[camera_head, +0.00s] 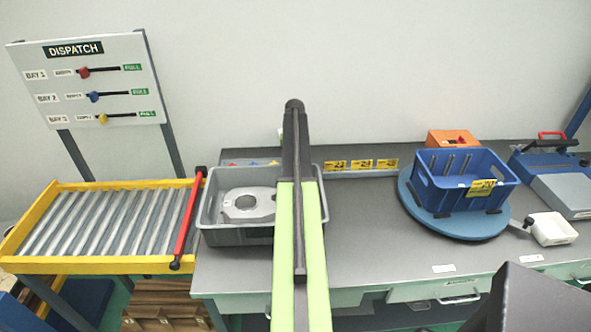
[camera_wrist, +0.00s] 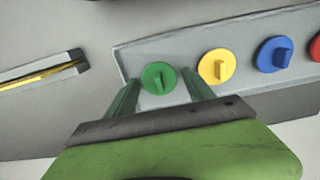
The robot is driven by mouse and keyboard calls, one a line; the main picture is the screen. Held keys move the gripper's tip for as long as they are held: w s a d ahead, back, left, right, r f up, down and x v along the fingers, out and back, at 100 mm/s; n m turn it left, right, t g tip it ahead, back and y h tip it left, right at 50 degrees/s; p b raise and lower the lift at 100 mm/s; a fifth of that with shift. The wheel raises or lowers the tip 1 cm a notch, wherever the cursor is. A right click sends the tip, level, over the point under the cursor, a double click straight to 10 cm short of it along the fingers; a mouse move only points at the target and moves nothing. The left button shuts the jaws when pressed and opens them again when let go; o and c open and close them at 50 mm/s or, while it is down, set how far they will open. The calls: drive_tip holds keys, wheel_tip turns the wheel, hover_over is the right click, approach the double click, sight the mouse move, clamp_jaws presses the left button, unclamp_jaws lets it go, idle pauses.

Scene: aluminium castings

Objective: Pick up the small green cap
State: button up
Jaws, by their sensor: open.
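My gripper (camera_wrist: 160,82) is open, with one finger to the left and one to the right of the green cap. I cannot tell whether the fingers touch it or how far above it they are. A yellow cap (camera_wrist: 217,66) stands just right of the right finger. In the head view my arm hides the gripper, and I cannot make out the green cap there.
A blue cap (camera_wrist: 273,54) and a red cap (camera_wrist: 315,47) continue the row to the right. A grey bin (camera_head: 212,221) holding a metal casting stands left of my arm. A blue crate (camera_head: 440,193) stands on a round turntable to the right.

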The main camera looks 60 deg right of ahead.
drive_tip(key=c, duration=1.1)
drive_tip(key=shift+r, duration=0.1)
drive_tip(key=shift+c, duration=0.2)
wheel_tip(320, 180, up, 10)
drive_tip(key=p, duration=1)
